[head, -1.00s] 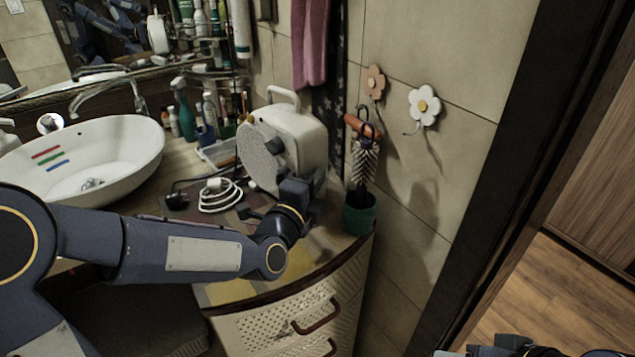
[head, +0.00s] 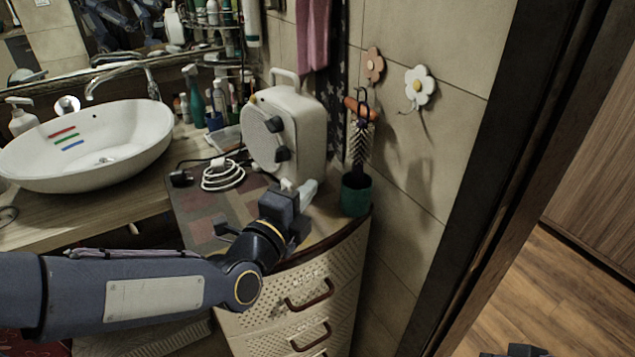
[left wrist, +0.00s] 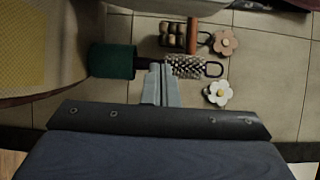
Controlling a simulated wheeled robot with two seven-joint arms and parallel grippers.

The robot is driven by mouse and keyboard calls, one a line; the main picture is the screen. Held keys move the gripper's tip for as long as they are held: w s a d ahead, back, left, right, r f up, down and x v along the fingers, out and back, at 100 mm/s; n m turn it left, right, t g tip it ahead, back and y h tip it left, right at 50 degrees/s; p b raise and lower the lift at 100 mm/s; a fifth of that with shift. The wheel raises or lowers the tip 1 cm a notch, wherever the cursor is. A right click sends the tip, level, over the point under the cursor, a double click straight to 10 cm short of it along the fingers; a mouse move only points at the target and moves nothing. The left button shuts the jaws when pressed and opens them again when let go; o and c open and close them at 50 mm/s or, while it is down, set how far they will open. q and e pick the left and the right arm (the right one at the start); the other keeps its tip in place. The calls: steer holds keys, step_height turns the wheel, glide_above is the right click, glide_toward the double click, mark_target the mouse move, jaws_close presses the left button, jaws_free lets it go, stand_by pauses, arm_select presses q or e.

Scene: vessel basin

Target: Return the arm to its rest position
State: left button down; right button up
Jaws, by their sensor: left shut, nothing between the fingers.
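My left arm comes in from the left in the head view. Its gripper (head: 303,190) is over the front of the cabinet top, in front of the white speaker-like box (head: 295,130) and to the left of the green cup (head: 356,197). In the left wrist view the two grey fingers (left wrist: 161,84) are together with nothing between them. The green cup (left wrist: 112,61) and a round brush (left wrist: 186,66) show beyond the fingertips there. Of my right arm, only a small dark part shows at the bottom edge of the head view; its gripper cannot be made out.
A white basin (head: 90,148) stands on the counter at left. A coiled white cable (head: 222,175) lies beside the box. Flower hooks (head: 419,87) are on the tiled wall. The drawer cabinet (head: 300,300) is below my gripper. A doorway and wooden floor (head: 530,290) lie at right.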

arm_select(q)
steer(key=s+a+f+n+g+y+p, duration=0.1)
steer(key=s+a+f+n+g, duration=0.1)
steer(key=s+n, duration=0.5)
steer(key=s+a+f+n+g+y+p, duration=0.1)
steer(key=s+a+f+n+g, duration=0.2)
steer(key=s+a+n+g, duration=0.2)
steer(key=s+a+f+n+g+y+p, duration=0.1)
steer(key=s+a+f+n+g+p, duration=0.1)
steer(key=s+a+n, duration=0.5)
steer(key=s+n+g, duration=0.1)
steer(key=s+n, duration=0.3)
steer(key=n, duration=0.1)
steer(key=shift+s+f+g, duration=0.2)
steer(key=shift+f+g, duration=0.05)
steer(key=shift+g, duration=0.15)
steer(key=shift+d, duration=0.1)
